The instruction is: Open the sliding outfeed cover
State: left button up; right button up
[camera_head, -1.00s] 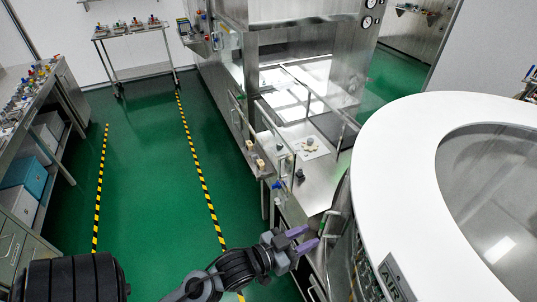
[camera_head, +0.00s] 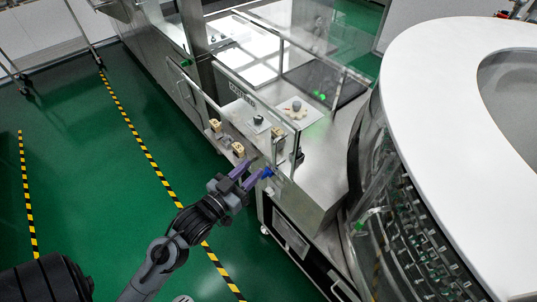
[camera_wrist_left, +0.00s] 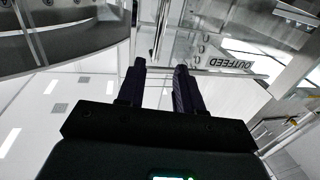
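The clear outfeed cover (camera_head: 270,118), with thin metal edges, stands over the outfeed deck in the head view. A blue knob (camera_head: 267,173) sits at its near lower corner. My left gripper (camera_head: 246,174) is just left of this knob, its purple fingers apart and pointing at the cover. I cannot tell whether a fingertip touches the knob. The OUTFEED label (camera_wrist_left: 232,63) is to the right of the fingers. My right gripper is not in view.
The rotary washer's white round top (camera_head: 440,110) takes up the right side. The green floor (camera_head: 90,190) at left is open, with yellow-black tape lines (camera_head: 133,130).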

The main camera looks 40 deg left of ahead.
aim_at(274, 164)
pick_arm(q)
jog(key=w, duration=0.3)
jog(key=w+f+b, duration=0.1)
jog(key=w, duration=0.6)
jog(key=shift+w+a+f+b, duration=0.15)
jog(key=shift+w+f+b, duration=0.25)
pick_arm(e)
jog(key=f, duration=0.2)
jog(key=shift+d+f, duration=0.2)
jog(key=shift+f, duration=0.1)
pick_arm(q)
jog(key=shift+c, duration=0.4)
grip_shut()
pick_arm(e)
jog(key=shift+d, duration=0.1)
